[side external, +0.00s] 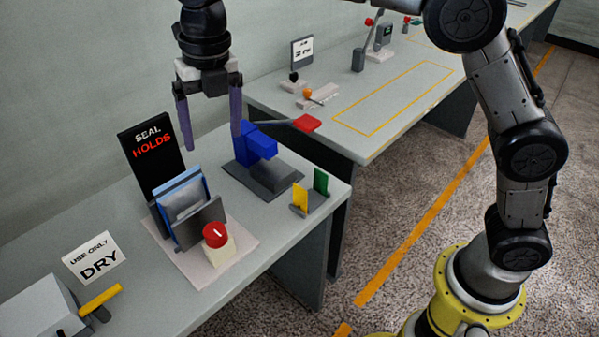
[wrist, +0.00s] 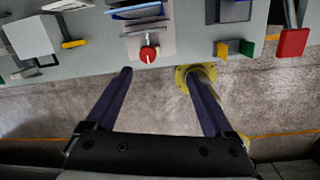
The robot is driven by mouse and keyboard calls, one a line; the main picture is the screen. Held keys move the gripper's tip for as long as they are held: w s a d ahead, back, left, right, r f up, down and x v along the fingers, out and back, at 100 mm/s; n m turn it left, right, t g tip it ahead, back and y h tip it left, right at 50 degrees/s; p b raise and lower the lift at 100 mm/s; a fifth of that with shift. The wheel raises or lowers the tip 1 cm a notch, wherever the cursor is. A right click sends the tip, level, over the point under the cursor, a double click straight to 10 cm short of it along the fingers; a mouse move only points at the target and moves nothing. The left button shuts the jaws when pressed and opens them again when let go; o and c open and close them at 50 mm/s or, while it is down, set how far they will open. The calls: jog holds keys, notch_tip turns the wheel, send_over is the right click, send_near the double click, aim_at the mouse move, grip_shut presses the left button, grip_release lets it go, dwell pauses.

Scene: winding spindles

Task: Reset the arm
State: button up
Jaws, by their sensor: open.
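My gripper (side external: 213,115) hangs above the near bench in the side external view, fingers pointing down and spread wide apart, with nothing between them. Its two dark purple fingers also show in the wrist view (wrist: 160,85), over the floor in front of the bench edge. Below it in the side view stand a black "SEAL HOLDS" sign (side external: 153,150) and a stand holding a blue-edged pouch (side external: 183,197). My gripper appears apart from all of these.
A red knob (side external: 215,234) on a white block, a blue device (side external: 258,142) with a red-ended lever (side external: 307,123), yellow and green plates (side external: 300,197), a "USE ONLY DRY" card (side external: 95,257) and a grey box with a yellow handle (side external: 100,298) stand on the bench. A second bench (side external: 400,78) lies behind.

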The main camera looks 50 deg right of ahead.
jog(key=s+d+r+m+t, duration=0.2)
jog(key=s+d+r+m, duration=0.35)
jog(key=s+d, duration=0.3)
jog(key=s+d+r+m+t, duration=0.1)
jog(key=s+d+r+m, duration=0.3)
jog(key=s+d+m, duration=0.45)
jog(key=s+d+f+m, duration=0.3)
jog(key=s+f+m, duration=0.2)
jog(key=m, duration=0.4)
jog(key=s+d+f+m+t, duration=0.1)
jog(key=s+d+f+m, duration=0.2)
jog(key=s+f+m, duration=0.3)
jog(key=f+m, duration=0.1)
jog(key=m, duration=0.3)
jog(key=shift+s+f+t+h, duration=0.2)
jog(key=shift+f+t+h, duration=0.1)
